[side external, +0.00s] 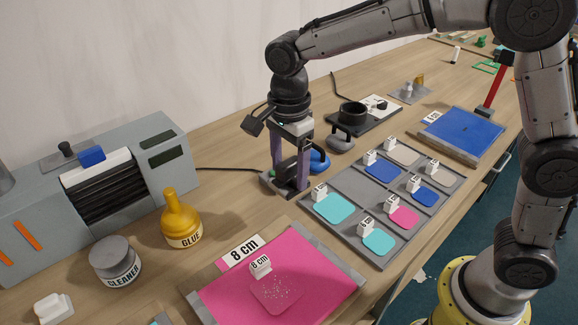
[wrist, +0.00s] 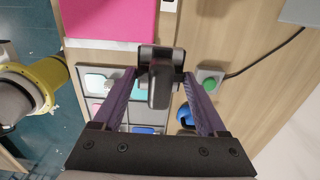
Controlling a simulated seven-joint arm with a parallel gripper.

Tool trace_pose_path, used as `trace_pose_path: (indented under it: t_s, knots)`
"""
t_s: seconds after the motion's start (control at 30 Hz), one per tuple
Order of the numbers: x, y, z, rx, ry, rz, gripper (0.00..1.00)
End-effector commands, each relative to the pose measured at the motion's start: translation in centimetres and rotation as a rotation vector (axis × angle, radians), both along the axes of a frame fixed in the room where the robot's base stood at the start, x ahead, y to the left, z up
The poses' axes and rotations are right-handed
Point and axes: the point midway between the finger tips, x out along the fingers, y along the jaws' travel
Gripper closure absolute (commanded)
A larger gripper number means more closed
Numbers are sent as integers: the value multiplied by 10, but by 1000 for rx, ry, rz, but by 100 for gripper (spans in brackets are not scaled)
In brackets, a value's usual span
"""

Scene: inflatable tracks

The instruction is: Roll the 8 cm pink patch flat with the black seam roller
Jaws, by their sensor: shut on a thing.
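The pink patch (side external: 277,292), with pale specks on it, lies on a larger pink sheet (side external: 325,265); a white "8 cm" tag (side external: 261,265) stands at its far edge. The sheet also shows at the top left of the wrist view (wrist: 110,18). My gripper (side external: 286,190) points down beside the patch tray, beyond the pink sheet. In the wrist view its purple fingers (wrist: 160,78) are shut on the black seam roller (wrist: 158,65). In the side view the roller is mostly hidden by the fingers, and I cannot tell whether it touches the table.
A grey tray (side external: 340,185) holds several coloured patches with tags. A small box with a green button (wrist: 208,80) and a blue round thing (side external: 319,160) are close to my gripper. A glue bottle (side external: 182,220), cleaner jar (side external: 114,260) and grey machine (side external: 90,200) stand left.

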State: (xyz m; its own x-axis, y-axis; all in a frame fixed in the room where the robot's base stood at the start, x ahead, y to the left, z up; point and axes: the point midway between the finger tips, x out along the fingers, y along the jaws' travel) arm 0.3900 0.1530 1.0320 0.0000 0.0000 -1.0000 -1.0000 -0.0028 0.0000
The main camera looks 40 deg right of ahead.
Motion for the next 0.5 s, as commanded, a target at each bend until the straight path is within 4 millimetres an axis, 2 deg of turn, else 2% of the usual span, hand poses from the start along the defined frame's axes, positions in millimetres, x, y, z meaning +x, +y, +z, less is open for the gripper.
trace_pose_path:
  t_s: [0.17,0.33,0.5]
  knots:
    - [1,0,1,1,-4,95,77]
    - [1,4,-1,2,-10,351,77]
    - [-12,34,-4,1,-11,732,77]
